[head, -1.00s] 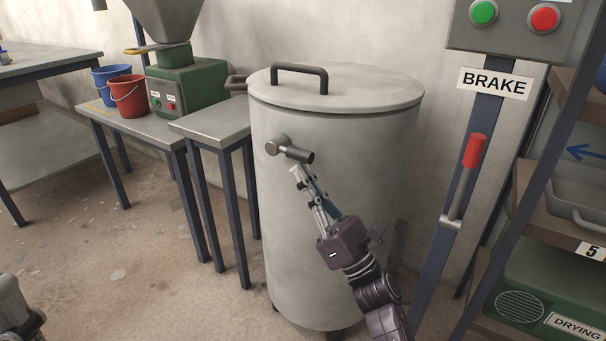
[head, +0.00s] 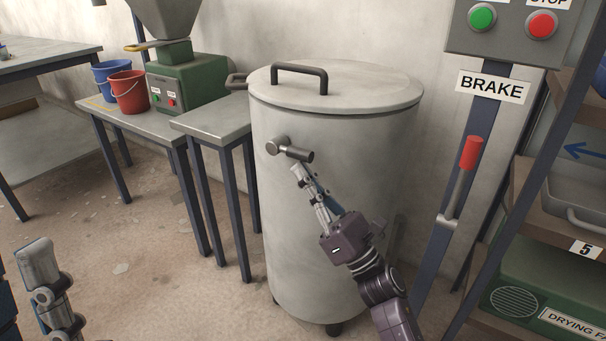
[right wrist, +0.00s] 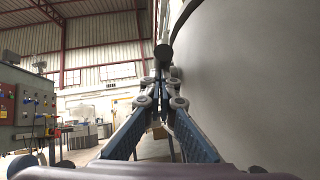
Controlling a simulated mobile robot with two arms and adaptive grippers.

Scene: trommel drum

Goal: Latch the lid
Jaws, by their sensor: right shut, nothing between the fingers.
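The grey drum (head: 330,220) stands upright with its lid (head: 350,85) lying flat on top and a dark bar handle (head: 300,70) on it. The latch (head: 277,146) is a round hub on the drum's side with a short handle (head: 300,154) pointing right and slightly down. My right gripper (head: 298,172) is shut and empty, its fingertips just below the latch handle; I cannot tell if they touch. In the right wrist view the shut fingertips (right wrist: 163,74) lie below the handle's dark round end (right wrist: 163,53). Part of my left gripper (head: 45,280) shows at lower left.
A small table (head: 215,122) stands close left of the drum. Beyond it are a red bucket (head: 129,92), a blue bucket (head: 108,72) and a green machine (head: 188,82). A brake lever (head: 463,180) and a shelf rack (head: 535,205) stand on the right.

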